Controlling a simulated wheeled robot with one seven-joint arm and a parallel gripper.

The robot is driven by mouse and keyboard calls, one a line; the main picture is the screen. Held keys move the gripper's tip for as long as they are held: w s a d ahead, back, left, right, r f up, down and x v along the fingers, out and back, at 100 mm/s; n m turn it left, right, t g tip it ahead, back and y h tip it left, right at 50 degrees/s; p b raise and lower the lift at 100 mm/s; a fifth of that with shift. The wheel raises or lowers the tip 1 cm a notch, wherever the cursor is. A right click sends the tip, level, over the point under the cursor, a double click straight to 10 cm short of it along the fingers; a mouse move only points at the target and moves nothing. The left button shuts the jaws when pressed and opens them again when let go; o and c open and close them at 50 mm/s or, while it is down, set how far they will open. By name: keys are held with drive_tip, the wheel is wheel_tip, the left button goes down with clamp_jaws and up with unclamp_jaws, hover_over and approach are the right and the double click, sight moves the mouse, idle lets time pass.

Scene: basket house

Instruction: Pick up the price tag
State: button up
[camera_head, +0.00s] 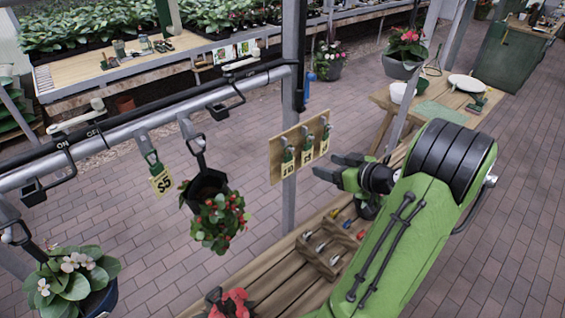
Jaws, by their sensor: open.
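Several yellow tags are in view, and I cannot tell which one the task names. One price tag (161,180), marked like "$5", hangs from a clip on the grey rail at the left. My gripper (330,167) is open and looks empty. Its dark fingers point left, just right of and below the board in the picture; the depth gap is unclear.
A metal post (292,100) stands behind the board. A hanging pot with red flowers (212,215) and a grey rail (150,125) are to the left. A wooden bench (265,275) with a divided tool box (325,245) lies below. Brick floor is open behind.

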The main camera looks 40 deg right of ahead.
sight(289, 155)
drive_tip(key=p+x, duration=0.4)
drive_tip(key=x, duration=1.1)
drive_tip(key=shift+w+a, duration=0.3)
drive_tip(key=shift+s, duration=0.15)
drive_tip(key=shift+c, duration=0.2)
drive_tip(key=shift+c, duration=1.1)
drive_tip(key=c, duration=0.6)
